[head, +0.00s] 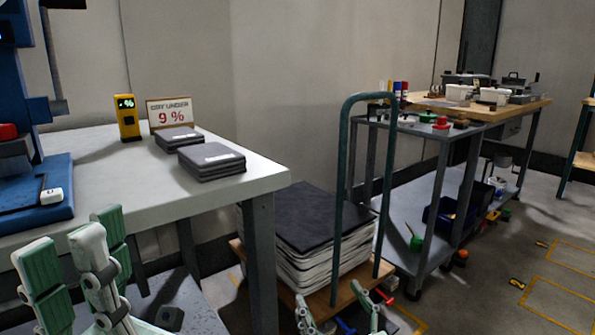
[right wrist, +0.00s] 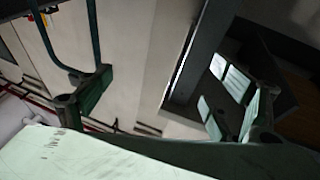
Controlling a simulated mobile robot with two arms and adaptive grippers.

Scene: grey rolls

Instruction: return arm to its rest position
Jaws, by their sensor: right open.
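My right gripper (head: 338,308) shows at the bottom edge of the head view, with its green-padded fingers apart and nothing between them. In the right wrist view its fingers (right wrist: 170,100) are spread wide at the left and right. It is low in front of the stacked sheets (head: 310,235) and the cart's green handle. My left gripper (head: 75,265) is at the lower left of the head view, in front of the white table. Its fingers stand apart and I see nothing held. Most of both arms is out of view.
A white table (head: 130,170) bears two dark stacks (head: 210,160), a yellow meter (head: 127,118), a 9 % sign (head: 170,112) and a blue machine (head: 30,185). A low cart with a green handle (head: 345,150) and a cluttered workbench (head: 470,110) stand right. Open floor lies lower right.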

